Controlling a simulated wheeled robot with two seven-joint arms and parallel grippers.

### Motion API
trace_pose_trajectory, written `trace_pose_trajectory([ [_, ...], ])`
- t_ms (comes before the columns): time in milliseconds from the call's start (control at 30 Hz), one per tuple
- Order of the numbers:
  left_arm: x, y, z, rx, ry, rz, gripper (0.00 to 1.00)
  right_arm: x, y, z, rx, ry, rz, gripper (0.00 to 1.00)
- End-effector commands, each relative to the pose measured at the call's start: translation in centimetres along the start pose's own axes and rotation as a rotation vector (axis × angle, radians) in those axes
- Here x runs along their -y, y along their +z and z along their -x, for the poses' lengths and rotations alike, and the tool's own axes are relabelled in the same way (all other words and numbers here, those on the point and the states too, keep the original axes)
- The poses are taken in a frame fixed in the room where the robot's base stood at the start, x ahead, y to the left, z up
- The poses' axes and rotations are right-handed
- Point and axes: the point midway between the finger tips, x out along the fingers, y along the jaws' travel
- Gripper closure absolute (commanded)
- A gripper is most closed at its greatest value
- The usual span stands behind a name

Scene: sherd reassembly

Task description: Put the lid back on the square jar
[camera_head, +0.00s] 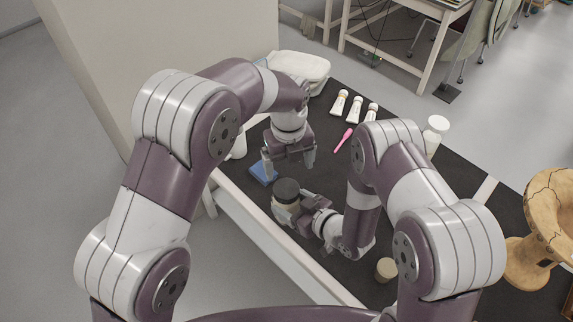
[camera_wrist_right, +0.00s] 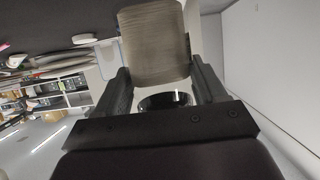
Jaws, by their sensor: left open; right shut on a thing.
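A beige jar (camera_head: 283,210) with a dark round top (camera_head: 287,188) stands near the table's front edge. I cannot tell whether the dark top is a seated lid. My right gripper (camera_head: 301,213) is shut on the jar from the right side. In the right wrist view the jar's ribbed beige body (camera_wrist_right: 156,45) is between the fingers, with a glossy black round part (camera_wrist_right: 165,101) beyond the gripper's palm. My left gripper (camera_head: 290,164) is open and empty, pointing down above and behind the jar, close to a blue block (camera_head: 263,173).
A small cream cylinder (camera_head: 386,268) stands on the dark table (camera_head: 440,205). Several white tubes (camera_head: 355,108) and a pink tool (camera_head: 343,139) lie at the back. A white-lidded jar (camera_head: 436,131) and a cracked tan vessel (camera_head: 545,225) stand to the right.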

Motion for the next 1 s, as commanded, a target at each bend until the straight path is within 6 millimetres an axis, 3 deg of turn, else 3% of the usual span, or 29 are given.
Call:
trace_pose_trajectory([
  [500,-0.7,-0.8,1.4,0.000,0.005,2.195,0.10,0.0,-0.1,0.0,-0.003,0.000,0.001,1.00],
  [733,-1.1,-1.2,1.4,0.014,0.018,3.072,0.10,0.0,-0.1,0.0,-0.003,0.000,0.001,1.00],
  [767,-1.1,-1.2,1.4,-0.016,-0.019,-3.124,0.10,0.0,-0.1,0.0,-0.003,0.000,0.001,1.00],
  [900,-1.1,-1.2,1.4,-0.017,-0.015,-2.836,0.10,0.0,-0.1,0.0,-0.003,0.000,0.001,1.00],
  [1000,-1.1,-1.2,1.4,-0.018,-0.014,-2.743,0.10,0.0,-0.1,0.0,-0.003,0.000,0.001,1.00],
])
